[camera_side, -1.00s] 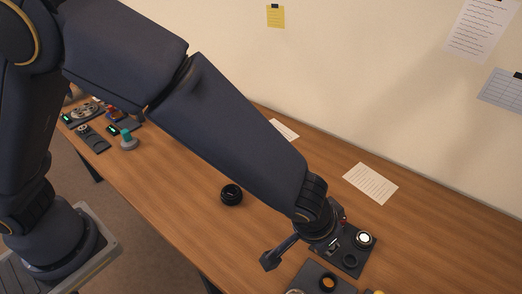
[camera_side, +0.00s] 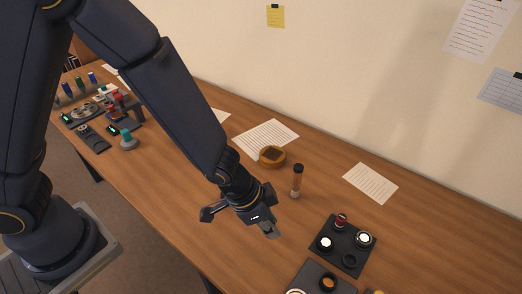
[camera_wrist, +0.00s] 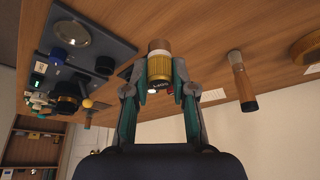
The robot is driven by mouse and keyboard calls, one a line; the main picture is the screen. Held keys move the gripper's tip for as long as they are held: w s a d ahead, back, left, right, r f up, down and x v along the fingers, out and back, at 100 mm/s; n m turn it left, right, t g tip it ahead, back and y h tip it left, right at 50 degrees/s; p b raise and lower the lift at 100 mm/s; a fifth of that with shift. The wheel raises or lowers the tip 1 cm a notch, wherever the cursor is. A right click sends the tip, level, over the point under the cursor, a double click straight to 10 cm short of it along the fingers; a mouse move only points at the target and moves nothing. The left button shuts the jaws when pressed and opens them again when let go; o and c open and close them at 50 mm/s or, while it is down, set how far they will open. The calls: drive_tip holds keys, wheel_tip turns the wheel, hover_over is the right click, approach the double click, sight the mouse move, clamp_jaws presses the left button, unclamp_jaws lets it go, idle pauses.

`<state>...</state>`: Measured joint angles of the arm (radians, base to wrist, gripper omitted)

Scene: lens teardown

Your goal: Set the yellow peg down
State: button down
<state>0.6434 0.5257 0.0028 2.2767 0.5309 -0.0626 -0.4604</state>
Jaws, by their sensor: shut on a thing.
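My gripper (camera_side: 268,231) hangs over the middle of the table, left of the dark tray, in the side view. In the wrist view my gripper (camera_wrist: 160,88) has its two fingers closed on either side of a yellow-gold ribbed piece (camera_wrist: 158,68), which I take to be the yellow peg. In the side view I cannot make out the peg at the fingertips. Whether its far end touches the table is not clear.
The dark tray (camera_side: 346,250) holds round parts and a small red-topped part (camera_side: 341,220). A second dark tray (camera_side: 306,284) lies in front. A brown-and-black upright cylinder (camera_side: 297,182) and a round brown box (camera_side: 272,156) stand behind my gripper. Bare wood surrounds my gripper.

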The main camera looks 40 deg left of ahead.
wheel_tip(320, 180, down, 8)
drive_tip(key=shift+w+a+r, duration=0.1)
drive_tip(key=shift+r, duration=0.15)
drive_tip(key=c, duration=1)
unclamp_jaws()
drive_tip(key=shift+f, duration=0.1)
drive_tip(key=shift+o, duration=0.2)
drive_tip(key=v, duration=1.1)
drive_tip(key=w+a+r+n+t+y, duration=0.2)
drive_tip(key=a+r+n+y, duration=0.15)
drive_tip(key=a+r, duration=0.95)
drive_tip(key=s+a+r+n, duration=0.4)
drive_tip(key=s+a+r, duration=0.4)
drive_tip(key=s+r, duration=0.1)
drive_tip(key=shift+s+n, duration=0.35)
drive_tip(key=shift+s, duration=0.25)
